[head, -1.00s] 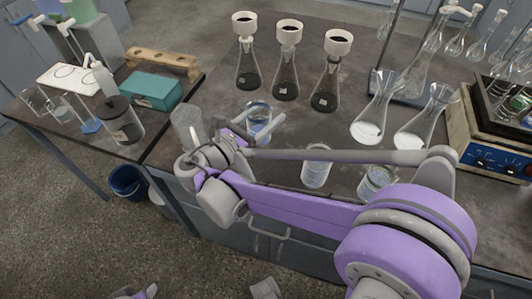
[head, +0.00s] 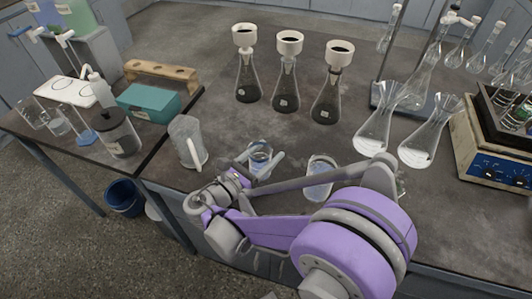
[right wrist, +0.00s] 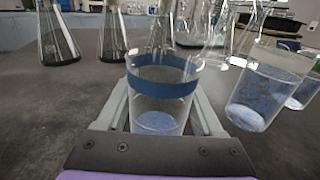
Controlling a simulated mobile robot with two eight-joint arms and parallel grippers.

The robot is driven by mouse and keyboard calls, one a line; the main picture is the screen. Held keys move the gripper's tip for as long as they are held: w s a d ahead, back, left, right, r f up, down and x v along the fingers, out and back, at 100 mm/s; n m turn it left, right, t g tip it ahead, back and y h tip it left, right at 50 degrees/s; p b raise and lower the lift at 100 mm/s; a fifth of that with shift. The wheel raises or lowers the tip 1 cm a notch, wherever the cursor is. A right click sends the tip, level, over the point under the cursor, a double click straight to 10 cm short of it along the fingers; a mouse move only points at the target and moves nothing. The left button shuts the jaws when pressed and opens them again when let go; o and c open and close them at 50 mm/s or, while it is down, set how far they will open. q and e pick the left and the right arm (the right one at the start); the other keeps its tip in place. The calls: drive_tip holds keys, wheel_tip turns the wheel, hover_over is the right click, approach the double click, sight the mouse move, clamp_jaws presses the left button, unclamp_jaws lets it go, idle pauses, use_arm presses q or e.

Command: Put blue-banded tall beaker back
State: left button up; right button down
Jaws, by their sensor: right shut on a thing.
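The blue-banded tall beaker (head: 260,157) is clear glass with a bluish content at its bottom. In the right wrist view it stands upright between the fingers, its blue band (right wrist: 163,82) near the top. My right gripper (head: 259,164) is shut on it, one finger on each side, near the bench's front. Whether its base touches the bench is hard to tell. My left gripper is out of view.
A second beaker (head: 320,177) with blue content stands close to the right, beside my arm. A pitcher (head: 188,143) stands to the left. Funnel-topped flasks (head: 286,85) stand behind. Two clear flasks (head: 376,128) stand to the right. Bare bench (head: 225,125) lies between.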

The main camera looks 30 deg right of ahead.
drive_tip(key=shift+f, duration=0.15)
drive_tip(key=shift+c, duration=0.2)
unclamp_jaws()
drive_tip(key=shift+r, duration=0.25)
drive_tip(key=v, duration=1.2)
drive_tip(key=shift+p, duration=0.3)
drive_tip(key=shift+a, duration=0.1)
